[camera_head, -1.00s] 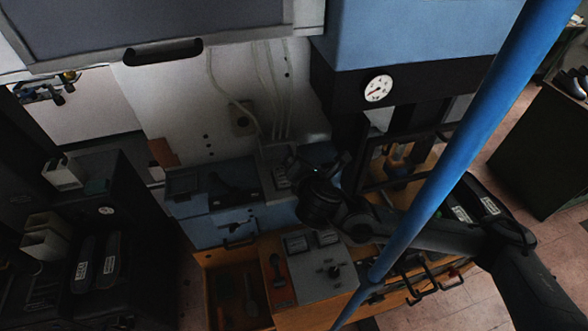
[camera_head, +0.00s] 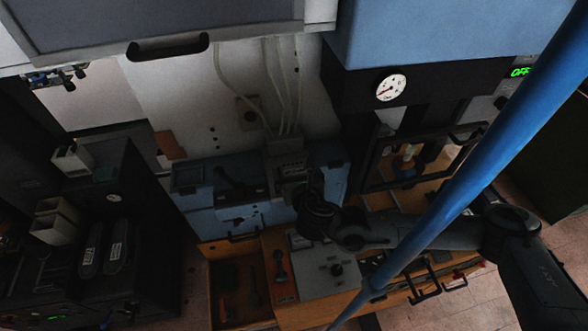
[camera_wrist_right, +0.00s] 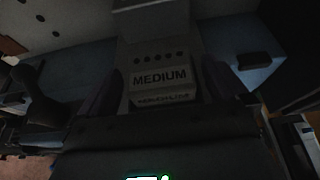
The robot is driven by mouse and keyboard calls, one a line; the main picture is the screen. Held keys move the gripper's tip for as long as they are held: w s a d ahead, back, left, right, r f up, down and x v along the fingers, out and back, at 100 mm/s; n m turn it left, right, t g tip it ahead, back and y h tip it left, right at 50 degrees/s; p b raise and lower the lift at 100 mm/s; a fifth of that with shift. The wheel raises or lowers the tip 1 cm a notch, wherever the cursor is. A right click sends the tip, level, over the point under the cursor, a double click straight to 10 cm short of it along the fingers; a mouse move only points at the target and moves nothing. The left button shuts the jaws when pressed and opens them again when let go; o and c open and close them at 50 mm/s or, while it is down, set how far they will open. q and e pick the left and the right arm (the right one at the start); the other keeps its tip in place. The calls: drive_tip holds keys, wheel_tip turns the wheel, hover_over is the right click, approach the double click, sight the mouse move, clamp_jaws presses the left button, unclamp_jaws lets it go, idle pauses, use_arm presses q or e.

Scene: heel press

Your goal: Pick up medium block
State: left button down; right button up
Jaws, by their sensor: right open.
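The medium block (camera_wrist_right: 160,77), grey with the dark label "MEDIUM", shows in the right wrist view between my two dark fingers. My right gripper (camera_wrist_right: 164,84) is open, with one finger at each side of the block; I cannot tell whether either touches it. In the head view my right gripper (camera_head: 308,188) points down over the blue workbench, beside a grey unit at the bench's back. The block is not clearly readable in the dark head view. My left gripper is not in view.
A press with a gauge (camera_head: 391,88) stands to the right. A blue pole (camera_head: 470,165) crosses in front of my right arm. Dark shoe soles (camera_head: 104,247) lie at left.

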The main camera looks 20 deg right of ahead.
drive_tip(key=shift+w, duration=0.15)
drive_tip(key=shift+c, duration=0.5)
drive_tip(key=c, duration=0.9)
drive_tip(key=shift+c, duration=1.3)
drive_tip(key=shift+r, duration=0.15)
